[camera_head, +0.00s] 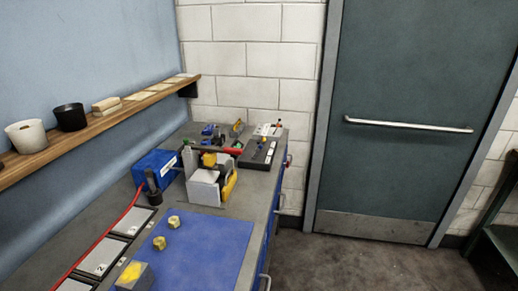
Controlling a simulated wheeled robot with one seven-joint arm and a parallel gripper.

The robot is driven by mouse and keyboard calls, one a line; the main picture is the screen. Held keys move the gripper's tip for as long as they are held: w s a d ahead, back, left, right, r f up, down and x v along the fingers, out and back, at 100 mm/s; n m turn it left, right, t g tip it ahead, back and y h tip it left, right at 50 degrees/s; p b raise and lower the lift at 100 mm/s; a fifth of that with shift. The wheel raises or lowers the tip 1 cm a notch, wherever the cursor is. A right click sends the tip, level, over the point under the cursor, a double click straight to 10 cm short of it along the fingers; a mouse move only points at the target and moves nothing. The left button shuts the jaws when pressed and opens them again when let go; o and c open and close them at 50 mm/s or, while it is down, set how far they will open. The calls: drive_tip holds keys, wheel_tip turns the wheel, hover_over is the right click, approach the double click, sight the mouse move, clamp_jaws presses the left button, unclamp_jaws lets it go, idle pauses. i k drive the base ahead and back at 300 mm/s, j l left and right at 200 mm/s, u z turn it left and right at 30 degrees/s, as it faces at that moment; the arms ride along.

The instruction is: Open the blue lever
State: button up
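No part that I can make out for certain as a blue lever shows. Small blue parts (208,130) stand near the far end of the grey workbench (185,133), too small to make out as a lever. A blue box (150,163) with a white label sits further forward, against the wall side. A grey and white device with yellow parts (205,188) stands to its right, with a dark bar ending in red (230,151) above it. My gripper is not in view.
A blue mat (215,238) carries small yellowish pieces (174,222). A red hose (100,243) runs along the bench's left. A dark tray (258,154) lies at the right edge. A wooden shelf (88,130) holds cups. Floor is clear (370,265) before the closed door (415,90).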

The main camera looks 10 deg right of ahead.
sight(261, 147)
drive_tip(key=i+l, duration=0.25)
drive_tip(key=i, duration=0.2)
drive_tip(key=i+l, duration=0.2)
drive_tip(key=i, duration=0.25)
drive_tip(key=i+l+z, duration=0.1)
drive_tip(key=i+l, duration=0.15)
drive_tip(key=i, duration=0.2)
drive_tip(key=i+l, duration=0.2)
drive_tip(key=i, duration=0.3)
